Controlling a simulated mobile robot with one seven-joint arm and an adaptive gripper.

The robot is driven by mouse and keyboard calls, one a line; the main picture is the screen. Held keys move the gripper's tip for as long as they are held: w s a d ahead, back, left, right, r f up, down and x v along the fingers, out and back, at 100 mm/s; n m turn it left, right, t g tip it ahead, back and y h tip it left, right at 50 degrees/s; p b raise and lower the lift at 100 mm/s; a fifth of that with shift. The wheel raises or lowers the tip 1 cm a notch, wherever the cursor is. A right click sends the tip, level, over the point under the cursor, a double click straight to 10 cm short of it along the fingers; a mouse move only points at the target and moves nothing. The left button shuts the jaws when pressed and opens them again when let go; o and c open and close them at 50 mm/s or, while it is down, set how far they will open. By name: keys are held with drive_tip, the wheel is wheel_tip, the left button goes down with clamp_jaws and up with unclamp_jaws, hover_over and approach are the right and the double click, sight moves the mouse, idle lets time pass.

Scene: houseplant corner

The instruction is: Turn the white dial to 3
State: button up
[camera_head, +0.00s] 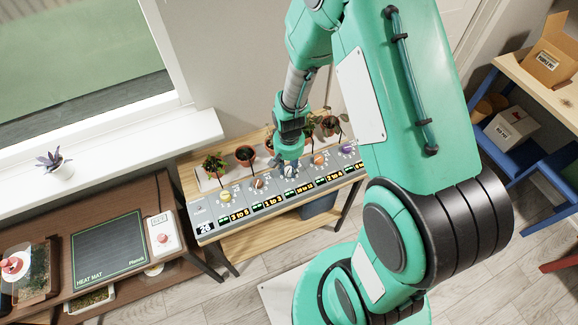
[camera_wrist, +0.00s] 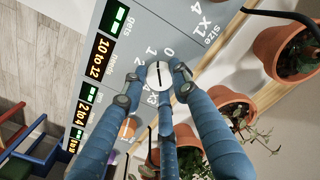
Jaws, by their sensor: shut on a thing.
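The white dial (camera_wrist: 160,75) is a round knob on a grey panel (camera_wrist: 195,45). In the wrist view the blue fingers of my gripper (camera_wrist: 158,92) are closed around it. A dark line crosses its face, roughly up and down in the picture.
Other dials sit along the panel: a yellow one (camera_head: 225,196), an orange one (camera_head: 319,159) and a purple one (camera_head: 347,148). Potted plants stand close behind it, such as this terracotta pot (camera_wrist: 285,55). A heat mat (camera_head: 108,250) lies on the brown table at left.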

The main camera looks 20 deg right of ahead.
drive_tip(key=n+p, duration=0.1)
drive_tip(key=n, duration=0.3)
drive_tip(key=shift+r+n, duration=0.1)
drive_tip(key=shift+n, duration=0.2)
drive_tip(key=n+p, duration=0.1)
drive_tip(key=n, duration=0.3)
drive_tip(key=shift+n, duration=0.3)
drive_tip(key=n+p, duration=0.1)
drive_tip(key=n, duration=0.3)
drive_tip(key=shift+n, duration=0.3)
drive_tip(key=shift+n+p, duration=0.55)
drive_tip(key=shift+n, duration=1.65)
drive_tip(key=o, duration=1.2)
drive_tip(key=shift+c, duration=0.2)
drive_tip(key=shift+r, duration=0.1)
